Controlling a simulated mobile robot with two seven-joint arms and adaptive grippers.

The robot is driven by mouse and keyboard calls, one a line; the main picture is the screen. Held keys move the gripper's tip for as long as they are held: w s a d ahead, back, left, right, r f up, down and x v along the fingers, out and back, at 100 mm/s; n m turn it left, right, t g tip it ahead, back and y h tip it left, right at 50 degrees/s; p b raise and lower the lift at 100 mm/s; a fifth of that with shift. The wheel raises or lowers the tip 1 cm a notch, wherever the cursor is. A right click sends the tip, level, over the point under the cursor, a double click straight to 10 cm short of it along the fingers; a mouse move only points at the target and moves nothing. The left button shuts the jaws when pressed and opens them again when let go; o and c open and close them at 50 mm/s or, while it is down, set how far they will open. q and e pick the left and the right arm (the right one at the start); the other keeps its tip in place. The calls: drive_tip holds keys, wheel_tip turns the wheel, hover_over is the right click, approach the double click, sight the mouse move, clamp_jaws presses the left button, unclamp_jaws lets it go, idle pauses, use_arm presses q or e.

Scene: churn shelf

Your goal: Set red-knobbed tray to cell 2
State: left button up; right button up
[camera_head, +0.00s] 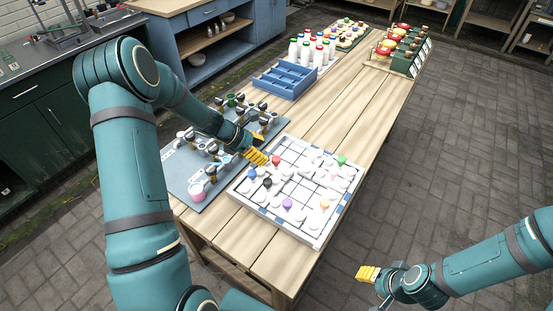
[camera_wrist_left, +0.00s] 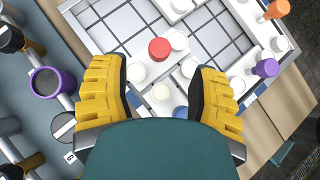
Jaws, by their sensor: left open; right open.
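The red-knobbed tray (camera_wrist_left: 159,49) is a white piece with pale round discs beside its red knob, lying on the white gridded board (camera_wrist_left: 215,37). In the head view its red knob (camera_head: 276,160) is near the board's upper left edge. My left gripper (camera_head: 257,157) is above that edge, close to the red knob. In the left wrist view its yellow fingers are spread wide (camera_wrist_left: 159,88), with the red knob just ahead of and between them, not gripped. No cell number is readable. My right gripper (camera_head: 367,273) is open and empty over the floor at lower right.
Other white trays with blue (camera_head: 252,173), black (camera_head: 267,183), purple (camera_head: 287,203), orange (camera_head: 324,204) and green (camera_head: 341,160) knobs crowd the board. A grey-blue panel with cups (camera_head: 183,172) adjoins it on the left. A blue crate (camera_head: 285,80) and bottles (camera_head: 318,50) stand further back.

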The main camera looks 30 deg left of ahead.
sight(276, 158)
use_arm(q)
drive_tip(key=x, duration=0.7)
drive_tip(key=shift+c, duration=0.4)
clamp_jaws()
